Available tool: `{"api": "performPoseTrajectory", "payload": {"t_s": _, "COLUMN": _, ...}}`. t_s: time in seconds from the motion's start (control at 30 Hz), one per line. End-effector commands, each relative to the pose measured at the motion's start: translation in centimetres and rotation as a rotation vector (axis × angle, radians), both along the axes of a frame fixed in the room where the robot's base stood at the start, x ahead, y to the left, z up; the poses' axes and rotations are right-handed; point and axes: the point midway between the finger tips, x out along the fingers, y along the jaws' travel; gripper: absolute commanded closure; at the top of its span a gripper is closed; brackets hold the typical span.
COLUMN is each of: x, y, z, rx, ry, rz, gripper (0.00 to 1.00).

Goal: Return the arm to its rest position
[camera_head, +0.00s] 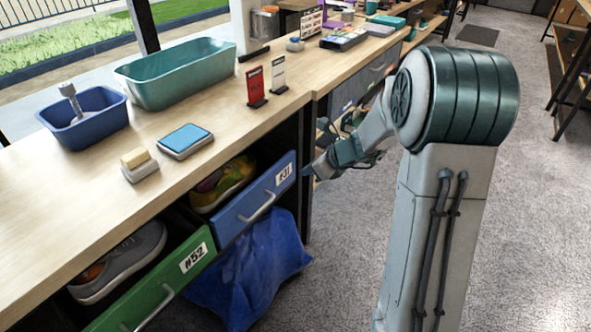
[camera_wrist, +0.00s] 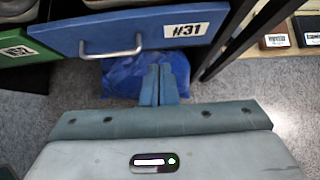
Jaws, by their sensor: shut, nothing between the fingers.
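My arm stands to the right of the wooden counter in the head view. My gripper (camera_head: 308,175) reaches toward the counter's front, beside the blue drawer #31 (camera_head: 243,212). In the wrist view my gripper (camera_wrist: 160,70) shows its two fingers together, with nothing between them. The blue drawer (camera_wrist: 150,33) lies beyond the fingertips, and no contact shows. A blue bag (camera_wrist: 120,77) is below the drawer, past the fingers.
The green drawer #52 (camera_head: 165,285) stands open with a grey sneaker (camera_head: 120,262); the open blue drawer holds a yellow-green sneaker (camera_head: 222,185). On the counter (camera_head: 60,200) are a blue bin (camera_head: 85,128), a teal tub (camera_head: 180,85) and a sponge (camera_head: 135,157). Floor (camera_head: 335,270) is clear.

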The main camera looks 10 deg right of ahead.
Motion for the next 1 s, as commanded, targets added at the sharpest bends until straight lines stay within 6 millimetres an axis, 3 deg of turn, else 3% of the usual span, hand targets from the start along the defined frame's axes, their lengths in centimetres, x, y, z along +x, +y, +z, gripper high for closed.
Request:
{"api": "performPoseTrajectory", "payload": {"t_s": 0.3, "x": -0.9, "y": -0.7, "z": 1.2, "rx": -0.001, "ry": 0.001, "rz": 0.004, "gripper": 1.00}}
{"api": "performPoseTrajectory", "payload": {"t_s": 0.37, "x": -1.2, "y": -0.5, "z": 2.0, "rx": -0.017, "ry": -0.011, "rz": 0.030, "gripper": 1.00}}
{"api": "performPoseTrajectory", "payload": {"t_s": 0.47, "x": -2.8, "y": 0.4, "z": 4.8, "rx": -0.088, "ry": -0.054, "rz": 0.141, "gripper": 1.00}}
{"api": "performPoseTrajectory", "payload": {"t_s": 0.77, "x": -13.1, "y": 2.7, "z": 16.7, "rx": -0.516, "ry": -0.295, "rz": 0.840, "gripper": 1.00}}
{"api": "performPoseTrajectory", "payload": {"t_s": 1.0, "x": -21.5, "y": 1.4, "z": 24.3, "rx": -0.860, "ry": -0.445, "rz": 1.434, "gripper": 1.00}}
